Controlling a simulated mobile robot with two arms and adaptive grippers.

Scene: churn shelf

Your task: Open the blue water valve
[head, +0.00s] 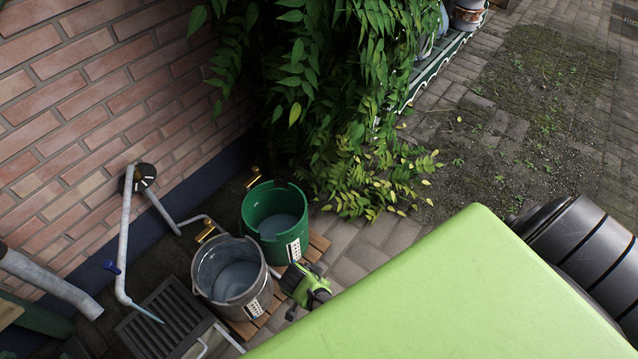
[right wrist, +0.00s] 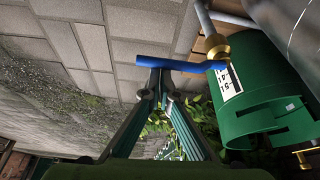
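In the right wrist view a blue valve lever (right wrist: 180,65) lies crosswise by a brass fitting (right wrist: 217,45) on a grey pipe. My right gripper (right wrist: 161,74) has its fingertips close together at the lever's left part; I cannot tell whether the lever is between them. In the head view this gripper (head: 307,286) is low beside the two buckets, its fingertips hard to make out. That lever is not visible there. My left gripper is not in view.
A grey bucket (head: 203,273) and a green bucket (head: 248,205) stand on a wooden pallet. A dark floor grate (head: 165,319) lies to their left, below the brick wall (head: 85,95). Leafy branches (head: 345,90) hang behind. The paving at upper right (head: 520,110) is clear.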

